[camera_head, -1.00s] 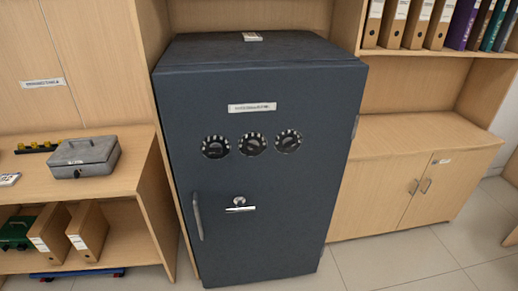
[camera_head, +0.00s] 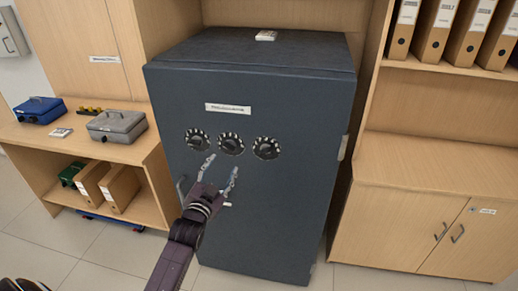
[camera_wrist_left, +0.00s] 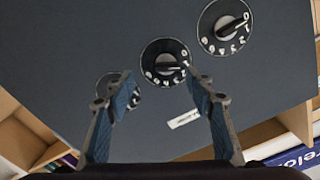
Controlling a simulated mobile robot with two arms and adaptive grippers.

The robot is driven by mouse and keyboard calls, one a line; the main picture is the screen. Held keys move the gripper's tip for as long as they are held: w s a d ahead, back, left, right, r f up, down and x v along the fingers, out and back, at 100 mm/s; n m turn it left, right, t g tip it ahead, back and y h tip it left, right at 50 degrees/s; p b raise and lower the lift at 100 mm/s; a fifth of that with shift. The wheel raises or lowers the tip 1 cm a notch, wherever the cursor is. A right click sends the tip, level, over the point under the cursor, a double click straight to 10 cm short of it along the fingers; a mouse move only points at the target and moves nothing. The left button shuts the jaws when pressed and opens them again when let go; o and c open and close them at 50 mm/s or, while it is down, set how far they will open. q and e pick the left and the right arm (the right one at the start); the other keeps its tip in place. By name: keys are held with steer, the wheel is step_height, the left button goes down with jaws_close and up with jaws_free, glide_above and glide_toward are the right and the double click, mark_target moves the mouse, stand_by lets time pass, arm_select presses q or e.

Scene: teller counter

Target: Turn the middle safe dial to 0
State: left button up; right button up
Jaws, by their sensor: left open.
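The dark grey safe (camera_head: 285,215) stands upright with three round black dials in a row on its door. The middle dial (camera_head: 231,144) has white marks around its rim. The left dial (camera_head: 197,139) and the right dial (camera_head: 267,148) flank it. My left gripper (camera_head: 222,165) is open and empty, with its fingers pointing up at the door just below the middle dial. In the left wrist view the middle dial (camera_wrist_left: 165,61) shows beyond and between the open fingertips (camera_wrist_left: 160,84), apart from them. One finger partly hides an outer dial (camera_wrist_left: 108,86). My right gripper is not in view.
The safe's door handle (camera_head: 181,187) is left of my arm, and the lock lever is mostly hidden behind my gripper. A shelf with a grey cash box (camera_head: 117,125) and a blue one (camera_head: 40,109) stands left. A wooden cabinet (camera_head: 430,220) stands right.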

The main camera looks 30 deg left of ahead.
mark_target(228, 149)
arm_select(q)
steer(key=w, duration=0.1)
steer(key=w+a+r, duration=0.1)
steer(key=w, duration=0.1)
steer(key=shift+w+a+r+p, duration=0.3)
steer(key=shift+w+a+p, duration=0.05)
steer(key=shift+w+p, duration=0.05)
steer(key=shift+x, duration=1.9)
steer(key=shift+d, duration=0.15)
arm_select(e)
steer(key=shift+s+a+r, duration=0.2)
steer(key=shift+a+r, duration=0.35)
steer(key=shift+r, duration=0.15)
arm_select(q)
steer(key=shift+c, duration=0.5)
